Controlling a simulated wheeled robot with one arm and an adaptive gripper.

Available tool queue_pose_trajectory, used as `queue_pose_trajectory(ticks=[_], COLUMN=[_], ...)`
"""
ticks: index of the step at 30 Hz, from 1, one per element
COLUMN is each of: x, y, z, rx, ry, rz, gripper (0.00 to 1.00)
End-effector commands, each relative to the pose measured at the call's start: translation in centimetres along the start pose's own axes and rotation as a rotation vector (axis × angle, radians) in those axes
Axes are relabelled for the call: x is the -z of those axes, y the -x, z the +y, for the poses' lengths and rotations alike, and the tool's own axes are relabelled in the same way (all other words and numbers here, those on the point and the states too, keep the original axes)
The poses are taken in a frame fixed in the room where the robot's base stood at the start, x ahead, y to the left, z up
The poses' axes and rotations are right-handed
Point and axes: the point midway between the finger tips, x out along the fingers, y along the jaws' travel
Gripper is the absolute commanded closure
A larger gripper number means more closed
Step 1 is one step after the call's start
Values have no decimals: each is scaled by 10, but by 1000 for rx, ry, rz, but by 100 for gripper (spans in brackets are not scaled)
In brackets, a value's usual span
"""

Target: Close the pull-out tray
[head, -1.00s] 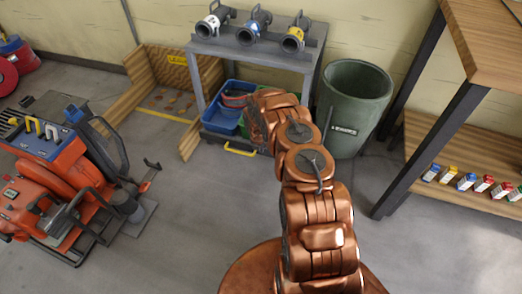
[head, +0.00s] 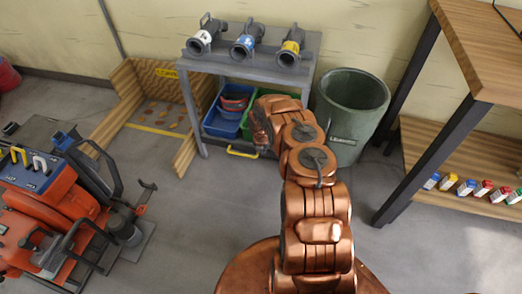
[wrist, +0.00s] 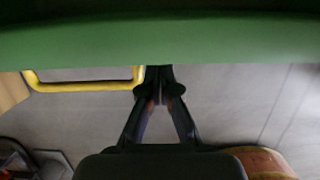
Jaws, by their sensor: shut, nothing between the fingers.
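The pull-out tray (head: 213,144) is low in the grey stand and holds a blue bin (head: 215,123) and a green bin (head: 257,93). Its yellow handle (head: 242,153) is at the front, near floor level and close to the stand's front-left leg; the handle also shows at the left in the wrist view (wrist: 85,87). A green wall (wrist: 160,40) fills the top of the wrist view. My gripper (wrist: 160,72) is shut and empty, its tips at the green wall's lower edge, just right of the handle. Contact cannot be told. My arm hides the tray's right part in the head view.
The grey stand (head: 205,66) carries several camera-like fittings on top. A green barrel (head: 350,110) stands close on its right, a wooden bench (head: 440,150) further right. A wooden-sided bay (head: 150,110) and an orange machine (head: 45,220) are left. Floor in front is clear.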

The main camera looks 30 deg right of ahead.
Motion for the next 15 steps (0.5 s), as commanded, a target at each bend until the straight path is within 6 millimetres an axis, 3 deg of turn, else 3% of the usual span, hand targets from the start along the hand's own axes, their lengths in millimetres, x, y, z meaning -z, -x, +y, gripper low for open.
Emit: queue_pose_trajectory(ticks=[1,8,15], x=[-9,-11,10], y=[1,2,6], z=[-3,-6,0], rx=[-4,-4,-2], ry=[-8,-12,-6], rz=[-15,-20,-11], gripper=[100,100,100])
